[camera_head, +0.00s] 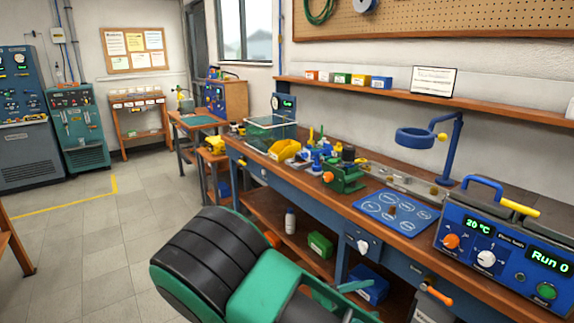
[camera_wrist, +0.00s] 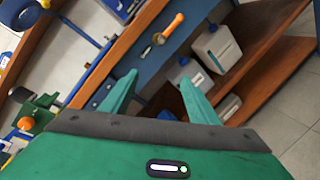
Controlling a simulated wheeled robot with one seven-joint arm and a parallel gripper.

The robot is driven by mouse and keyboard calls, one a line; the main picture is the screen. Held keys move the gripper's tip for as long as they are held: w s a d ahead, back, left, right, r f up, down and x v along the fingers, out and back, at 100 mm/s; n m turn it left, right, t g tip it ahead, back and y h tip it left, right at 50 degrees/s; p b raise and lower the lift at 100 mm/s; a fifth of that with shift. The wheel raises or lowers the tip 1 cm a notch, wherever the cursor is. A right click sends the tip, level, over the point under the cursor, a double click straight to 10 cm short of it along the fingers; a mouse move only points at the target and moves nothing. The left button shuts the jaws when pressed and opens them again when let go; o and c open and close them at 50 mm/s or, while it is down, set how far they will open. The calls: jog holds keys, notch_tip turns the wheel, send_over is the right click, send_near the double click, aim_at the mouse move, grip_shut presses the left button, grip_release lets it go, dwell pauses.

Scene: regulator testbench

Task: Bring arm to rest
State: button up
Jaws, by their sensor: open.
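My gripper shows in the wrist view (camera_wrist: 156,84) with its two green fingers spread apart and nothing between them. It points at the front of the workbench, where a drawer front and an orange-handled part (camera_wrist: 170,30) show beyond the fingers. In the head view my green and black arm fills the lower middle, in front of the bench. The gripper end (camera_head: 350,290) shows only in part there, low by the bench's front side.
The workbench (camera_head: 290,180) carries a blue mat (camera_head: 396,211), a green fixture (camera_head: 343,178), a clear box (camera_head: 270,132) and a blue control unit (camera_head: 505,245). Its lower shelf holds a green box (camera_head: 320,245) and a white bottle (camera_head: 290,221). Open floor (camera_head: 90,260) lies left.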

jog(key=s+d+r+m+g+y, duration=0.4)
jog(key=s+d+m+g, duration=0.1)
jog(key=d, duration=0.4)
jog(key=s+d+r+m+g+y, duration=0.4)
jog(key=d+m, duration=0.2)
jog(key=d, duration=0.3)
jog(key=s+d+r+m+t+y, duration=0.1)
jog(key=s+r+m+y, duration=0.2)
jog(key=s, duration=0.5)
jog(key=s+d+r+m+t+y, duration=0.1)
jog(key=s+r+m+y, duration=0.2)
jog(key=s+r, duration=0.3)
jog(key=shift+s+d+r+m+y, duration=0.15)
jog(key=shift+s+d+m+y, duration=0.4)
jog(key=shift+s, duration=0.7)
jog(key=shift+a, duration=0.2)
jog(key=shift+w+f+h, duration=0.25)
jog(key=shift+w, duration=0.35)
